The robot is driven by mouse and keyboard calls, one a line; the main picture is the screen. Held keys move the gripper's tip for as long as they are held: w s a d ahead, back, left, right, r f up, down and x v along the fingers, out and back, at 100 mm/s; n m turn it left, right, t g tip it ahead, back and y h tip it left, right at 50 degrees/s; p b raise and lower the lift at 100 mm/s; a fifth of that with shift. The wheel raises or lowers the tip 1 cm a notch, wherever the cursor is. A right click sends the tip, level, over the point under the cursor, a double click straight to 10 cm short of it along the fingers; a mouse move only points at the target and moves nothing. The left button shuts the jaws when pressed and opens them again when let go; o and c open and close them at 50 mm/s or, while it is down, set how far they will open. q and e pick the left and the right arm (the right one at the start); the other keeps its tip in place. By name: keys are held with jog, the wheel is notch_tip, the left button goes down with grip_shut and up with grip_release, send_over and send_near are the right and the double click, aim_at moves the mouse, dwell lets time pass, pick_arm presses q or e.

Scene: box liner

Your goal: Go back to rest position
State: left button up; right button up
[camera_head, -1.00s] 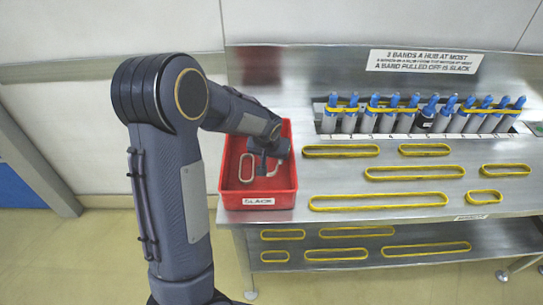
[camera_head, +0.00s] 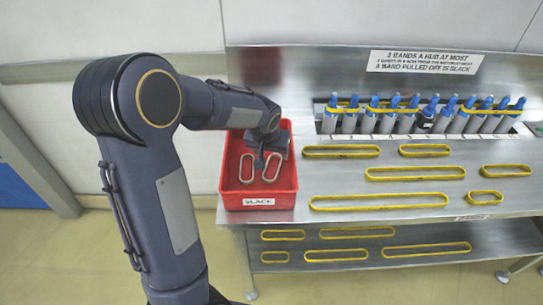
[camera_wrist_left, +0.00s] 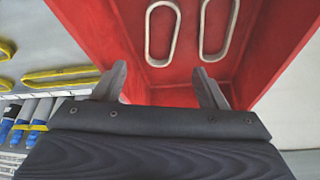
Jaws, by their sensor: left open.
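My left gripper (camera_head: 266,157) is over the back part of the red bin labelled SLACK (camera_head: 258,188). It is open with nothing between its fingers. In the left wrist view its fingertips (camera_wrist_left: 161,78) stand apart above the red bin (camera_wrist_left: 110,25). Two pale bands lie in the bin: a left one (camera_head: 240,169) and a right one (camera_head: 264,171). They also show in the wrist view, one at its upper middle (camera_wrist_left: 148,36) and one to its right (camera_wrist_left: 201,30). My right gripper is out of view.
The steel bench (camera_head: 310,176) holds several yellow bands, such as a long one (camera_head: 312,202). A row of grey hubs with blue tops (camera_head: 367,121) stands behind them. A lower shelf (camera_head: 370,262) holds more bands. The floor at the lower left is clear.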

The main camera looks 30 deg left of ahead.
pick_arm(q)
jog(key=shift+v, duration=1.65)
jog(key=s+d+r+h, duration=0.1)
jog(key=s+d, duration=0.2)
jog(key=s, duration=0.5)
jog(key=s+d+r+m+t+h, duration=0.1)
jog(key=s+d, duration=0.3)
jog(key=s, duration=0.4)
jog(key=s+d+r+h, duration=0.2)
jog(key=s+d+h, duration=0.1)
jog(key=s, duration=0.6)
jog(key=shift+d+r+m, duration=0.3)
jog(key=shift+r, duration=0.05)
